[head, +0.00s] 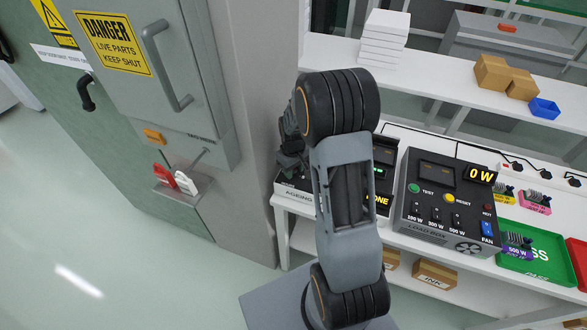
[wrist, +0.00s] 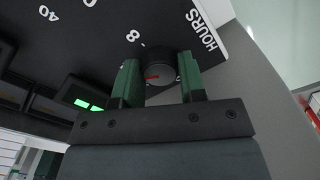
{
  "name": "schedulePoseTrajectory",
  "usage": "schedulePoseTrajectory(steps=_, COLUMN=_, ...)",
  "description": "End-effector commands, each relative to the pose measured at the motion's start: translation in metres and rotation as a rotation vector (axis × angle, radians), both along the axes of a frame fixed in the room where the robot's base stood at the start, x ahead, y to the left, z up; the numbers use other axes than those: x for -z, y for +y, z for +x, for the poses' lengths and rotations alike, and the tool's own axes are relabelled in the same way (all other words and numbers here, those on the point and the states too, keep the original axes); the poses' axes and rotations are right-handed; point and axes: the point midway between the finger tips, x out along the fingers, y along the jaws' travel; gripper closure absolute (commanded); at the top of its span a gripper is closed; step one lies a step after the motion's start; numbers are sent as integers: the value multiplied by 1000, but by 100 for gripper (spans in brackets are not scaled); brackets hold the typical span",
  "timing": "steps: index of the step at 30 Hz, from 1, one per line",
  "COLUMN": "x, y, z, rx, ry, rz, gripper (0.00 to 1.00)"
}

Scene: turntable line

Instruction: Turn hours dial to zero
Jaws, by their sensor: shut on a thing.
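The hours dial (wrist: 160,66) is a small round dark knob with a red pointer mark, on a black panel in the wrist view. The word HOURS (wrist: 203,31) and an 8 are printed near it. The red mark points roughly left in that picture. The green fingers of my gripper (wrist: 158,82) stand on both sides of the dial and are shut on it. In the head view my gripper (head: 291,160) is at the ageing unit (head: 292,190), mostly behind my arm. The dial is hidden there.
A green display (wrist: 89,104) is lit on the panel. In the head view the load box (head: 440,232) reading 0 W stands right of my arm. A green PASS tray (head: 535,262) lies farther right. A grey cabinet (head: 190,110) with danger signs stands left.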

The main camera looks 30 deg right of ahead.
Motion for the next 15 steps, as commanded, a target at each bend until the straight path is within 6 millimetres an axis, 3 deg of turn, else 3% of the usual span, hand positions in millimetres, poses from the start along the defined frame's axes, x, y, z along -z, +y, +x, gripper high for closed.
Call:
schedulePoseTrajectory(steps=5, x=0, y=0, z=0, rx=0, ry=0, rz=0, gripper=86)
schedulePoseTrajectory(steps=15, x=0, y=0, z=0, rx=-76, ry=-1, rz=0, gripper=86)
